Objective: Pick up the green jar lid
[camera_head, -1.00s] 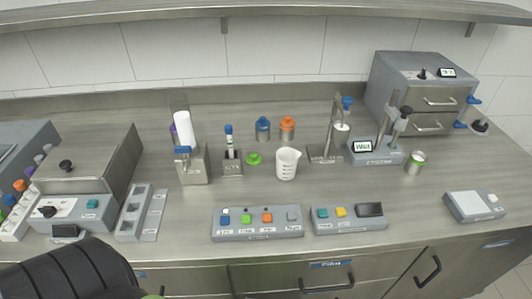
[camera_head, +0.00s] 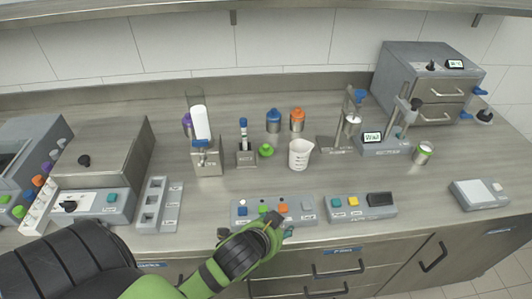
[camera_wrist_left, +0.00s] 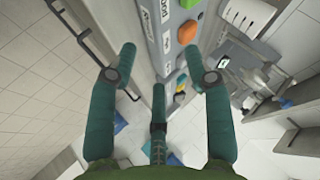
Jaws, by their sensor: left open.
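The green jar lid (camera_head: 266,150) lies on the counter between the tube stand and the white beaker (camera_head: 300,154). My left gripper (camera_head: 278,222) is over the front button panel (camera_head: 245,210), nearer the counter's front edge than the lid and apart from it. In the left wrist view, its teal fingers (camera_wrist_left: 158,58) are spread with nothing between them, with the panel's buttons beyond. I cannot make out the lid in that view. My right gripper is not in view.
A metal dispenser (camera_head: 206,160) and a tube stand (camera_head: 246,157) are left of the lid. Blue-topped (camera_head: 273,121) and orange-topped (camera_head: 297,119) jars stand behind it. A second button panel (camera_head: 360,208) sits front right. Bare counter lies between the lid and the panels.

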